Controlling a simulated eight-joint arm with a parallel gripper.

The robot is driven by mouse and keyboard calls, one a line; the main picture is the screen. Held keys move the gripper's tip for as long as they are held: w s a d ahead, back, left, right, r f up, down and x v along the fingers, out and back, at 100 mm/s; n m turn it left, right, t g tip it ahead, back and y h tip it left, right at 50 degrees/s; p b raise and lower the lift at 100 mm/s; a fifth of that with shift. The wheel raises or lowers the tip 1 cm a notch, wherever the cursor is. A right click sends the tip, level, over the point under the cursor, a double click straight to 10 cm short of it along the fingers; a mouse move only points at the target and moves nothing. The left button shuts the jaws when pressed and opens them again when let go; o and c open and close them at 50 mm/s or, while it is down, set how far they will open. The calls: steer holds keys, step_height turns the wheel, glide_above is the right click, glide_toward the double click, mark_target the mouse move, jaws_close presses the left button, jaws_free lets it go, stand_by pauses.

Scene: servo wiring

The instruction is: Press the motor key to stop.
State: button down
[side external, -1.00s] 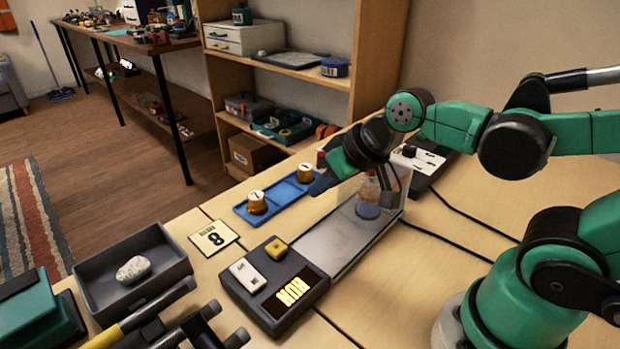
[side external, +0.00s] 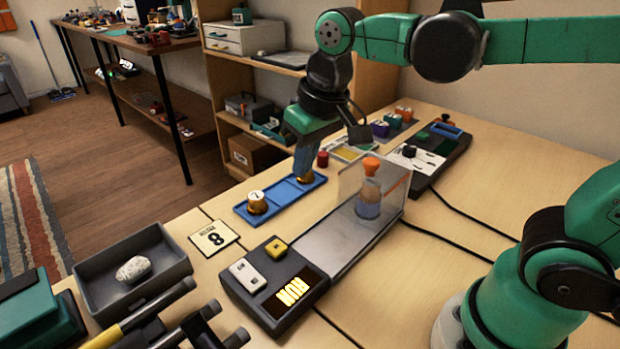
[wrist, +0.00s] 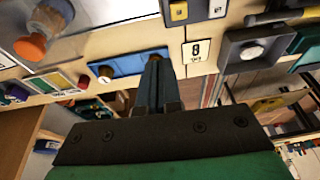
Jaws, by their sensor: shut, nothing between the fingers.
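A dark control box (side external: 243,302) sits at the front of the table, with a yellow key (side external: 277,248), a white key (side external: 247,276) and a lit display (side external: 292,291). The key labels are too small to read. The box also shows at the top edge of the wrist view (wrist: 197,17). My gripper (side external: 303,175) is shut and empty, pointing down at the right end of a blue tray (side external: 280,203), well behind the keys. It overlaps the tray's right brass knob (side external: 306,179); contact cannot be told. In the wrist view my gripper (wrist: 157,62) also looks closed.
A bottle with an orange cap (side external: 370,190) stands behind a clear panel on a grey track. A left brass knob (side external: 257,202), a card marked 8 (side external: 214,238) and a grey bin holding a stone (side external: 134,269) lie nearby. A switch panel (side external: 432,158) is at the back.

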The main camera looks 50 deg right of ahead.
mark_target(276, 245)
steer(key=shift+w+a+r+g, duration=0.2)
steer(key=shift+w+a+g, duration=0.3)
steer(key=shift+a, duration=0.2)
steer(key=shift+w+a+r+g, duration=0.15)
steer(key=shift+w+a+g, duration=0.2)
steer(key=shift+a+g, duration=0.25)
steer(key=shift+w+a+r+g, duration=0.2)
steer(key=shift+w+a+g, duration=0.3)
steer(key=shift+a, duration=0.25)
step_height(276, 245, down, 14)
steer(key=shift+s, duration=0.1)
steer(key=shift+f, duration=1.05)
step_height(276, 245, up, 14)
steer(key=shift+r, duration=0.25)
